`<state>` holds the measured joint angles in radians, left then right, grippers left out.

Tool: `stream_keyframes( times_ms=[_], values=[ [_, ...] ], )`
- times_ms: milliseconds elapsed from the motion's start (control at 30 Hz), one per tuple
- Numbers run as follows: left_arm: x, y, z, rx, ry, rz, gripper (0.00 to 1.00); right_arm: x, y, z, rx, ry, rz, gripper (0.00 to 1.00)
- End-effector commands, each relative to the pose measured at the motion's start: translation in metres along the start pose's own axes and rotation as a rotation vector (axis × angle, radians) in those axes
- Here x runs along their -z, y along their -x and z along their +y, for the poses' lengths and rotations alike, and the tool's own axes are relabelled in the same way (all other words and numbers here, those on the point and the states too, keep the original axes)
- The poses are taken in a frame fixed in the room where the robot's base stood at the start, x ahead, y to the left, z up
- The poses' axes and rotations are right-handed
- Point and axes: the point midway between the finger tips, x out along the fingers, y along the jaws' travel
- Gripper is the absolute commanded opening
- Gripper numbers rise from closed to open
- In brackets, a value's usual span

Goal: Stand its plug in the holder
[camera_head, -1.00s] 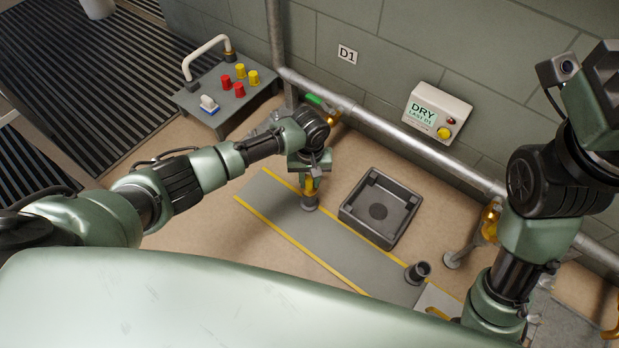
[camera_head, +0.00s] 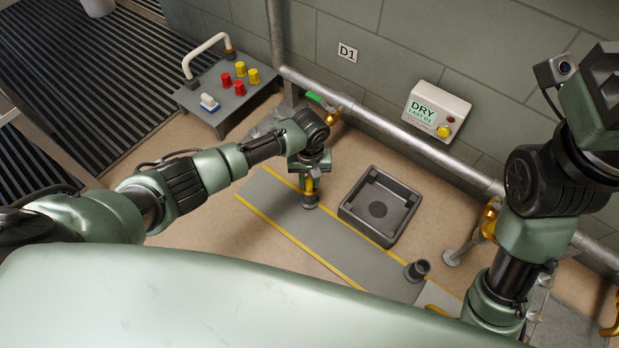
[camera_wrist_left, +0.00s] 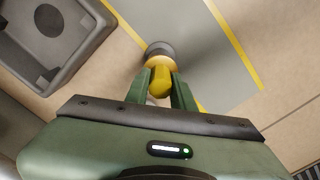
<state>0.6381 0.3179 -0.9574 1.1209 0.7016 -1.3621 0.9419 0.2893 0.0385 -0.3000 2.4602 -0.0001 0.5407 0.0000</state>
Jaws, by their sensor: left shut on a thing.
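My left gripper (camera_head: 311,180) points down and is shut on a yellow plug (camera_wrist_left: 160,82). A second dark cup (camera_head: 417,271) stands empty-looking farther right on the strip. My right arm rises at the right edge; its gripper fingers are not clear.
A dark square tray (camera_head: 350,212) lies right of the left gripper. A grey stand (camera_head: 190,101) with red and yellow caps is at the back left. A pipe (camera_head: 385,123) runs along the wall below a DRY sign box (camera_head: 455,103). The yellow-edged strip (camera_head: 330,245) has bare room between the cups.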

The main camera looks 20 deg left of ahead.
Motion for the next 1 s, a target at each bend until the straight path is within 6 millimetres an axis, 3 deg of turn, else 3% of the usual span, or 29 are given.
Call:
stream_keyframes(
  times_ms=[367,400,467,700,800,1000],
  values=[
    [-0.0001,-0.0014,0.0002,0.000,0.000,0.000,0.00,-0.0020,0.0039,0.0005,-0.005,-0.001,-0.015,0.36],
    [-0.0001,-0.0013,0.0002,0.000,0.000,0.000,0.32,-0.0021,0.0039,0.0005,-0.005,-0.001,-0.015,0.36],
    [-0.0001,-0.0013,0.0002,0.000,0.000,0.000,0.49,-0.0023,0.0038,0.0005,-0.005,-0.002,-0.016,0.36],
    [-0.0002,-0.0014,0.0002,0.000,0.000,-0.001,0.49,-0.0022,0.0032,0.0003,-0.004,-0.001,-0.015,0.36],
    [-0.0004,-0.0017,0.0000,0.000,0.000,-0.001,0.71,-0.0018,0.0024,0.0002,-0.002,-0.001,-0.012,0.36],
    [-0.0004,-0.0016,0.0000,0.000,0.000,-0.001,0.71,-0.0008,0.0007,0.0000,0.000,0.000,-0.005,0.36]
  ],
)
